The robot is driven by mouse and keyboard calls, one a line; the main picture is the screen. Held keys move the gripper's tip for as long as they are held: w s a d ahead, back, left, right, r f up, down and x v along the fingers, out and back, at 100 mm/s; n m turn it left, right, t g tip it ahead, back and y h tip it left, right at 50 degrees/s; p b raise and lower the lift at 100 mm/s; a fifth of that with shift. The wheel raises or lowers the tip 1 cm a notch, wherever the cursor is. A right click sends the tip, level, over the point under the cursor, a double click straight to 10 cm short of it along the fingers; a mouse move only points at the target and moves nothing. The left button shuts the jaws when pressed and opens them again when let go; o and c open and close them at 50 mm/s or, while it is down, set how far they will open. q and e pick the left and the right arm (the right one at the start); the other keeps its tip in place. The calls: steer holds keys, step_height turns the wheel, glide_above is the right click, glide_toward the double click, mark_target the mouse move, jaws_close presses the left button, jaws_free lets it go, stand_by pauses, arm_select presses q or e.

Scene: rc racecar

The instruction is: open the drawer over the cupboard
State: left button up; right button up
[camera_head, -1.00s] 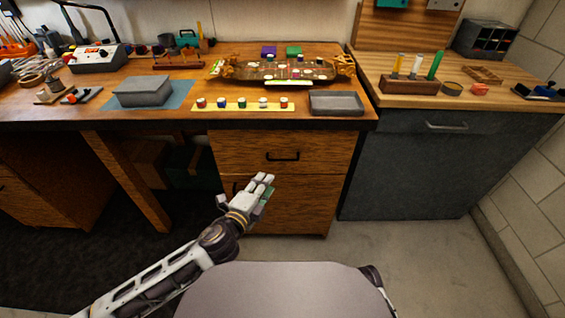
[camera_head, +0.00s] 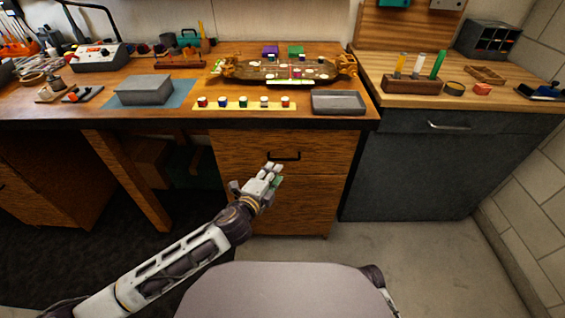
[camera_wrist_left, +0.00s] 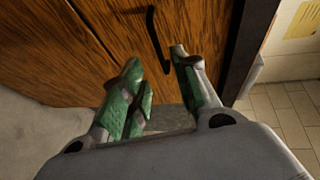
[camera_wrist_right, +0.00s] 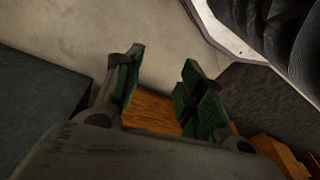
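The drawer (camera_head: 238,150) is the wooden front under the tabletop edge, with a black bar handle (camera_head: 284,156). It looks shut. The cupboard door (camera_head: 305,208) is below it, partly covered by my left arm. My left gripper (camera_head: 275,170) is just below the drawer handle in the head view, open and empty. In the left wrist view, the handle (camera_wrist_left: 156,40) lies beyond and between the parted green-padded fingertips (camera_wrist_left: 158,62), apparently not touched. My right gripper (camera_wrist_right: 162,62) shows only in its wrist view, with fingers apart and nothing between them.
A dark grey cabinet (camera_head: 435,165) stands at right. The floor (camera_head: 400,250) before it is clear.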

mark_target(284, 160)
arm_select(q)
steer(key=b+x, duration=0.1)
steer(key=x, duration=0.7)
steer(key=shift+f, duration=0.1)
arm_select(e)
steer(key=shift+a+r, duration=0.2)
steer(key=shift+r, duration=0.6)
arm_select(q)
steer(key=shift+d, duration=0.1)
steer(key=shift+c, duration=0.2)
jaws_close()
arm_select(e)
steer(key=shift+w+r, duration=0.2)
steer(key=shift+w, duration=0.25)
